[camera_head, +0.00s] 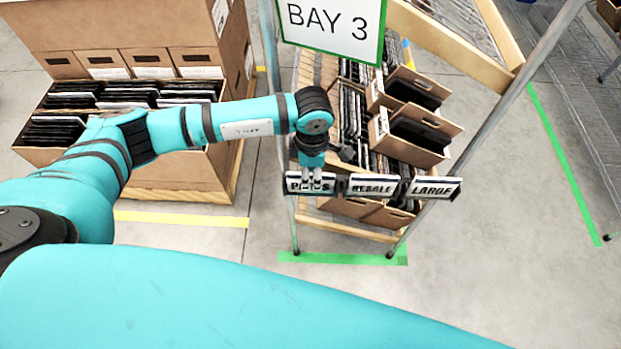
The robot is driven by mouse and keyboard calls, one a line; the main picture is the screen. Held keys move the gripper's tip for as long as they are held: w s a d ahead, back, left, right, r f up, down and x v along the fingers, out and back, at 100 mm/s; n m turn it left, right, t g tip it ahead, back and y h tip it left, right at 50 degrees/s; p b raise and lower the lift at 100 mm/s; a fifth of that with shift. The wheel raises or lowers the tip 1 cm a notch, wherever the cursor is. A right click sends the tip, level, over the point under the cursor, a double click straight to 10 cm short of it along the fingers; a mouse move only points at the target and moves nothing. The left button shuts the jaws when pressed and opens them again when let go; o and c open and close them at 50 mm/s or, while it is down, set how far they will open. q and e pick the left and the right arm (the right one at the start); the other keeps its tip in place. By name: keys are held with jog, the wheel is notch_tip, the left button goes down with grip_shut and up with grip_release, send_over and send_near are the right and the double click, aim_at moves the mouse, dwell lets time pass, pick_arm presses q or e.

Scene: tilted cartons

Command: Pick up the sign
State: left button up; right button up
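Three small white signs with black lettering hang in a row along the front of a rack. The left sign (294,184) starts with P and ends in S, and its middle letters are partly covered by my gripper. The middle sign (371,188) reads RESALE and the right sign (433,189) reads LARGE. A larger BAY 3 sign (333,24) with a green border is at the top of the rack. My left gripper (312,178) points down at the left sign, its narrow fingers overlapping it. I cannot tell whether they grip it. My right gripper is not in view.
Tilted cartons (428,143) full of dark flat items fill the rack behind the signs. Metal posts (420,222) flank it. Large brown cartons (170,168) on a pallet stand at the left. Grey floor (500,250) is clear at the right.

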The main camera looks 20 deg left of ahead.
pick_arm(q)
jog(key=shift+f, duration=0.5)
grip_shut()
jog(key=shift+r, duration=0.15)
